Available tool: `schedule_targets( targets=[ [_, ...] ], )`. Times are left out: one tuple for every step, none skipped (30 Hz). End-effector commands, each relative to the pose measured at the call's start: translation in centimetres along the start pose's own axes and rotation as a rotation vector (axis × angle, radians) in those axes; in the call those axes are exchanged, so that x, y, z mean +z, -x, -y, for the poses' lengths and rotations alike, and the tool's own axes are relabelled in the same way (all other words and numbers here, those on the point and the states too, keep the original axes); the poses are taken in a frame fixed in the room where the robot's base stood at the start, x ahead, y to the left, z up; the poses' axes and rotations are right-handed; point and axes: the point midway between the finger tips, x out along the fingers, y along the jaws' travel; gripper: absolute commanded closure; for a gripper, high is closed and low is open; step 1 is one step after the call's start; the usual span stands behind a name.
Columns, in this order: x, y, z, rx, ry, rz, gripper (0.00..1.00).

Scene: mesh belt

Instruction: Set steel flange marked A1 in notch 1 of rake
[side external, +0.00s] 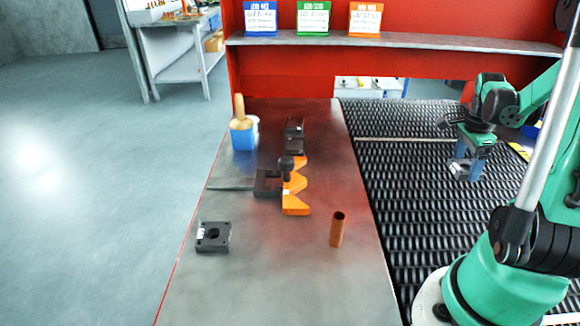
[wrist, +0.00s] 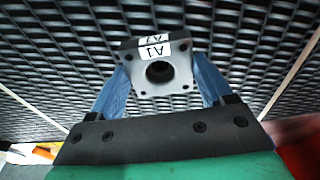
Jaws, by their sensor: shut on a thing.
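The steel flange marked A1 (wrist: 179,76) is a grey square plate with a round centre hole, corner holes and a white label. My gripper (wrist: 162,68) is shut on it, with a blue finger at each side. In the side external view, my gripper (side external: 467,172) holds the flange (side external: 459,171) over the black mesh belt, right of the steel table; its height above the belt is hard to judge. The orange rake (side external: 297,207) with V-shaped notches is mid-table, away from my gripper. Its notch numbers cannot be read.
A dark block (side external: 267,184) and a dark knob-like part (side external: 286,166) are at the rake, with dark blocks (side external: 294,145) behind. A dark square plate (side external: 213,238), a copper tube (side external: 337,230) and a blue container (side external: 243,136) stand on the table (side external: 270,285). A red-framed shelf (side external: 400,41) spans the back.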

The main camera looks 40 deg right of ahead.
Motion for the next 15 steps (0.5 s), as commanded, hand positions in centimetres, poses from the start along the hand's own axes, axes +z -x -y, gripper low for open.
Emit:
schedule_targets(
  targets=[
    [0.0,-0.4,0.1,0.000,0.000,0.000,1.00],
    [0.1,-0.6,0.1,0.000,0.000,0.000,1.00],
    [0.1,-0.8,0.0,0.000,0.000,0.000,1.00],
    [0.1,-1.0,0.0,0.000,0.000,0.000,1.00],
    [0.1,-1.3,0.1,0.000,0.000,0.000,1.00],
    [0.2,-1.8,0.0,0.000,0.000,0.000,1.00],
    [0.3,-2.2,0.0,0.000,0.000,0.000,1.00],
    [0.3,-2.6,0.0,0.000,0.000,0.000,1.00],
    [0.4,-3.1,0.0,0.000,0.000,0.000,1.00],
    [0.4,-3.5,0.1,0.000,0.000,0.000,1.00],
    [0.5,-3.8,0.1,0.000,0.000,0.000,1.00],
    [0.5,-4.2,0.0,0.000,0.000,0.000,1.00],
    [0.5,-4.4,0.0,0.000,0.000,0.000,1.00],
    [0.6,-4.5,0.0,0.000,0.000,0.000,1.00],
    [0.6,-4.6,0.0,0.000,0.000,0.000,1.00]
  ],
)
